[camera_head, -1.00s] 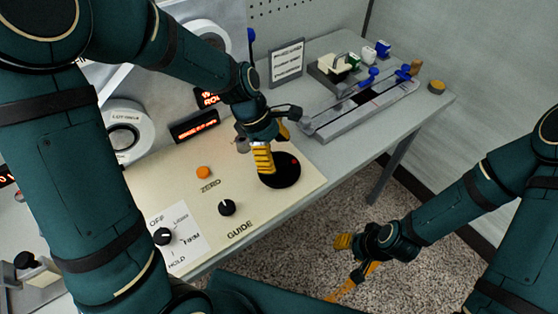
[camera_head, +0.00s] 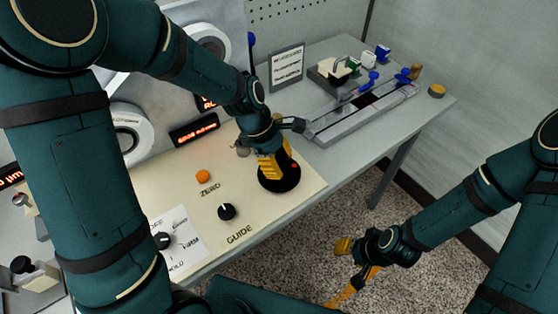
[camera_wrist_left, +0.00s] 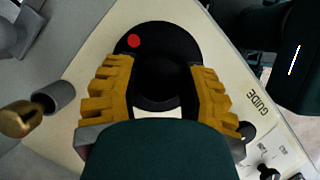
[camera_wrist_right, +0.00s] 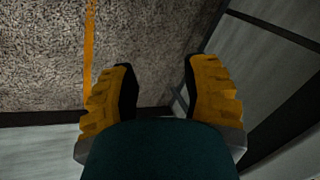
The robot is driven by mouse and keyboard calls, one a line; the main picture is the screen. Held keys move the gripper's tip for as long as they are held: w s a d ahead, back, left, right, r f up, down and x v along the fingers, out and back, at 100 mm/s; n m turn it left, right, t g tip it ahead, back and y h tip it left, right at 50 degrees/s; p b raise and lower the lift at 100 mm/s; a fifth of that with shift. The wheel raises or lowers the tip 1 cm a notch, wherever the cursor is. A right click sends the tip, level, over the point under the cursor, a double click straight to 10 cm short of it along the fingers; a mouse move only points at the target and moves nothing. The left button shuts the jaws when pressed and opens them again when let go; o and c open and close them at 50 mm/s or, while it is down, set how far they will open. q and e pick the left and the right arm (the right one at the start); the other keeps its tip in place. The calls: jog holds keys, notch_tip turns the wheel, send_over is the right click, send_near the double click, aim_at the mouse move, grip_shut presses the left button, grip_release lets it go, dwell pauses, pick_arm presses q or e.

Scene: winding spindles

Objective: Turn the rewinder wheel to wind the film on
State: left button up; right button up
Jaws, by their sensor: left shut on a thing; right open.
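The rewinder wheel (camera_head: 284,186) is a black disc with a red dot, set in the cream panel at its right end. In the left wrist view the wheel (camera_wrist_left: 172,38) has a raised round black hub (camera_wrist_left: 160,80) between my fingers, and the red dot shows at upper left. My left gripper (camera_head: 271,167) reaches down over the wheel and is shut on the hub; its fingers (camera_wrist_left: 160,72) hide part of it. My right gripper (camera_head: 340,271) is open and empty, hanging over the carpet in front of the bench; its fingers show apart in its wrist view (camera_wrist_right: 160,70).
On the panel are an orange ZERO button (camera_head: 203,177), a black GUIDE knob (camera_head: 227,212) and a selector knob (camera_head: 162,240). White reels (camera_head: 127,133) and a red-lit display (camera_head: 195,129) stand behind.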

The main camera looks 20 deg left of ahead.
pick_arm(q)
jog(key=m+g+p, duration=0.1)
jog(key=m+p, duration=0.1)
jog(key=m, duration=0.1)
jog(key=shift+r+p, duration=0.1)
jog(key=shift+p, duration=0.3)
jog(key=m+g+p, duration=0.1)
jog(key=m, duration=0.2)
jog(key=shift+y+p, duration=0.4)
jog(key=m+g+y+p, duration=0.1)
jog(key=m, duration=0.2)
jog(key=shift+s+m+p, duration=0.1)
jog(key=shift+m+p, duration=0.2)
jog(key=shift+p, duration=0.1)
jog(key=m, duration=0.2)
jog(key=m+g+y+p, duration=0.1)
jog(key=m, duration=0.1)
jog(key=shift+m+y, duration=0.3)
jog(key=m+y, duration=0.1)
jog(key=m, duration=0.1)
jog(key=m+y+p, duration=0.1)
jog(key=m, duration=0.2)
jog(key=shift+f, duration=0.2)
jog(key=shift+m, duration=0.3)
